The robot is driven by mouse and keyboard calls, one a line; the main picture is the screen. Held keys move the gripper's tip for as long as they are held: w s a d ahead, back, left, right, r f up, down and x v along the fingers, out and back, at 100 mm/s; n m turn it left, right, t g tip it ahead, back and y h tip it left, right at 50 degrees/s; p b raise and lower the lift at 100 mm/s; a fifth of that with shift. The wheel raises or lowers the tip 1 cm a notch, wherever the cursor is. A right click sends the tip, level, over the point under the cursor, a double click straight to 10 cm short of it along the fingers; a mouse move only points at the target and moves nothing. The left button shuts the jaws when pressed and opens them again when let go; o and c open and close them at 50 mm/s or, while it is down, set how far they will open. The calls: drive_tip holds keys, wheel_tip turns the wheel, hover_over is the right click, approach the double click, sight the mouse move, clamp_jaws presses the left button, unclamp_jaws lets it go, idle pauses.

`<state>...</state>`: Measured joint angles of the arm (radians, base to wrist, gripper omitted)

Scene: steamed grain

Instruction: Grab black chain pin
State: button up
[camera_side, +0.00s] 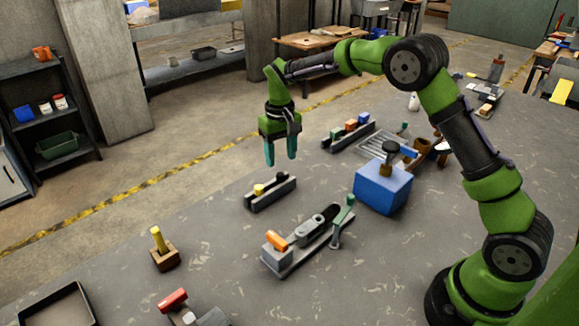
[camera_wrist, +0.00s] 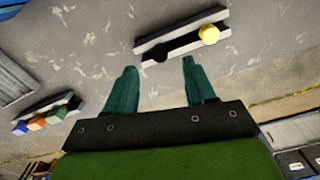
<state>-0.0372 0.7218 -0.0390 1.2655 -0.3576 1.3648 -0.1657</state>
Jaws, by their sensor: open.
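A short grey rail (camera_side: 271,196) lies on the table below my gripper (camera_side: 280,158). It carries a yellow knob (camera_side: 259,189) and a small dark piece (camera_side: 281,178), which may be the black chain pin. In the wrist view the rail (camera_wrist: 180,28) crosses the top, with the yellow knob (camera_wrist: 209,34) at right and a round black piece (camera_wrist: 160,53) at left. My gripper (camera_wrist: 159,67) points down with its two teal fingers apart and nothing between them. In the wrist view the black piece appears just beyond the gap between the fingertips.
A grey fixture (camera_side: 305,240) with an orange block and a green lever stands nearer the camera. A blue box (camera_side: 382,189) with a black knob stands right. A rack of coloured blocks (camera_side: 348,137) is behind. A wooden block with a yellow peg (camera_side: 161,247) stands left.

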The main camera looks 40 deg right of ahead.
sight(281, 174)
wheel_tip(281, 174, down, 6)
drive_tip(key=shift+w+d+r, duration=0.1)
drive_tip(key=shift+w+r, duration=0.05)
idle(0.3)
clamp_jaws()
